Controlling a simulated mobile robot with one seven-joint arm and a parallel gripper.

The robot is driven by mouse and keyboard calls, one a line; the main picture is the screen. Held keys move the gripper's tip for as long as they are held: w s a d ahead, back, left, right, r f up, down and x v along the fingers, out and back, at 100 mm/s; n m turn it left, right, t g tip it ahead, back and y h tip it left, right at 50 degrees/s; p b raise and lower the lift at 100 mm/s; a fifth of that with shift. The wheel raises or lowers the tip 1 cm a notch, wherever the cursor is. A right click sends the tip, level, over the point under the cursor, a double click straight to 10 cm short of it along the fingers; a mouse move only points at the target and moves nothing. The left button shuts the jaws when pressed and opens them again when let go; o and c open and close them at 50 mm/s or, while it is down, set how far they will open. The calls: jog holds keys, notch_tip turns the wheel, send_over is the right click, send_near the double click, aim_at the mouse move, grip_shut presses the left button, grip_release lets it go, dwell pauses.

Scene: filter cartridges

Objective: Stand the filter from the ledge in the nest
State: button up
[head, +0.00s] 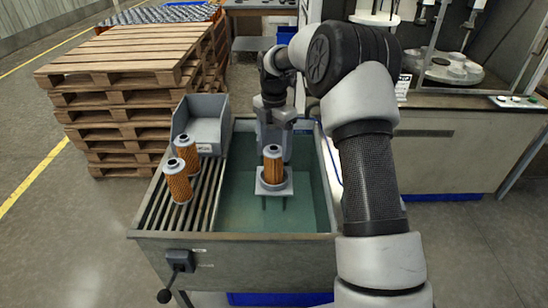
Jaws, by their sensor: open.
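An orange pleated filter (273,162) with a dark-holed grey cap stands upright in the nest (260,187), a pale square stand with a ring, in the basin. Two similar filters are on the slatted ledge at the left: one farther back (188,156) and one nearer (178,184), both roughly upright with a slight lean in the picture. My gripper (274,126) points down above and behind the nest filter, open. It appears apart from that filter. Its fingertips are hard to make out against the grey shape behind.
The basin (235,236) has a greenish floor around the nest. A grey bin (203,125) sits at the back of the slatted ledge (154,215). A lever box (180,261) is on the front wall. Stacked pallets (120,100) stand behind left; a workbench (440,150) stands right.

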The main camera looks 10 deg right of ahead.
notch_tip(320, 180, up, 3)
jog(key=shift+r, duration=0.2)
jog(key=s+r+m+t, duration=0.2)
jog(key=s+r+m, duration=0.9)
jog(key=s+r, duration=0.45)
jog(key=s+m+t, duration=0.3)
jog(key=s+m, duration=1.1)
jog(key=s, duration=0.6)
notch_tip(320, 180, up, 11)
jog(key=p, duration=1.1)
jog(key=shift+s+t, duration=0.2)
jog(key=shift+t, duration=0.1)
